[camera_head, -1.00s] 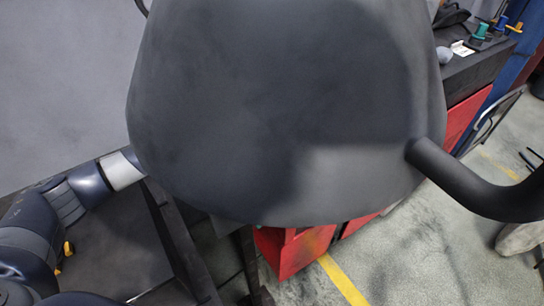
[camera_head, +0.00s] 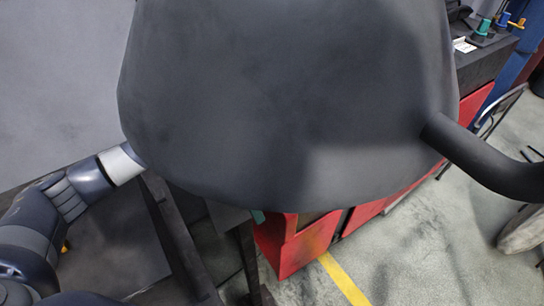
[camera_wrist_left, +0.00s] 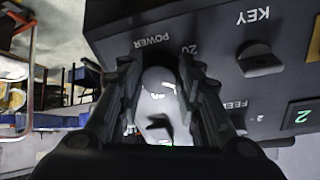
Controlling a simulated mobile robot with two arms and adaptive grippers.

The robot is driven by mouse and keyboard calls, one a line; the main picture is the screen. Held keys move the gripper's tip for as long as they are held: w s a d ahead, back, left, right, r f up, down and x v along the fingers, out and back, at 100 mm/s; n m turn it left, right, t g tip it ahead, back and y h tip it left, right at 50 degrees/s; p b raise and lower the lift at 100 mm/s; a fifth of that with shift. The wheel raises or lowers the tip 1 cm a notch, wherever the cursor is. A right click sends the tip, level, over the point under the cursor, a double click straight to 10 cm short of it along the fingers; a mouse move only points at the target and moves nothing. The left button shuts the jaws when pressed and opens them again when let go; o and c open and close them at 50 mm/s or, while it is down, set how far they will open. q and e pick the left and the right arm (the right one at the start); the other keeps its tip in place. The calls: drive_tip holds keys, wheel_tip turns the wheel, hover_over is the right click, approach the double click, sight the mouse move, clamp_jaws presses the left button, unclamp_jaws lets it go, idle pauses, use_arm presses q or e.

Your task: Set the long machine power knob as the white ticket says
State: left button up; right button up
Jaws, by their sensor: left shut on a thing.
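In the left wrist view my left gripper (camera_wrist_left: 160,88) is at a dark control panel (camera_wrist_left: 220,45), with its two fingers either side of a pale rounded knob (camera_wrist_left: 158,78) by the upside-down word POWER. It is shut on this power knob; the fingers and palm hide part of it, and its setting cannot be read. A 20 mark shows beside the right finger. In the head view my left arm (camera_head: 90,185) comes in from the left and its gripper is hidden. A small white card (camera_head: 463,45) lies at upper right, its writing too small to read. My right gripper is not in view.
A large dark rounded shape blocks the head view's middle. Red cabinets (camera_head: 290,243) stand behind it; floor shows at right.

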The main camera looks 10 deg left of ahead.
use_arm(q)
drive_tip(key=m+b, duration=0.2)
drive_tip(key=m, duration=0.1)
drive_tip(key=shift+w+m+g, duration=0.15)
drive_tip(key=shift+m+g, duration=0.15)
drive_tip(key=shift+m, duration=0.1)
drive_tip(key=m+b, duration=0.1)
drive_tip(key=m, duration=0.2)
drive_tip(key=shift+w+d+r+m+y, duration=0.1)
drive_tip(key=shift+m+y, duration=0.2)
drive_tip(key=m+b, duration=0.1)
drive_tip(key=m, duration=0.3)
drive_tip(key=shift+d+r+g, duration=0.1)
drive_tip(key=shift+r+g, duration=0.05)
drive_tip(key=shift+g, duration=0.15)
drive_tip(key=shift+m+y, duration=0.5)
drive_tip(key=shift+m, duration=1.6)
drive_tip(key=o, duration=1.1)
drive_tip(key=shift+c, duration=0.2)
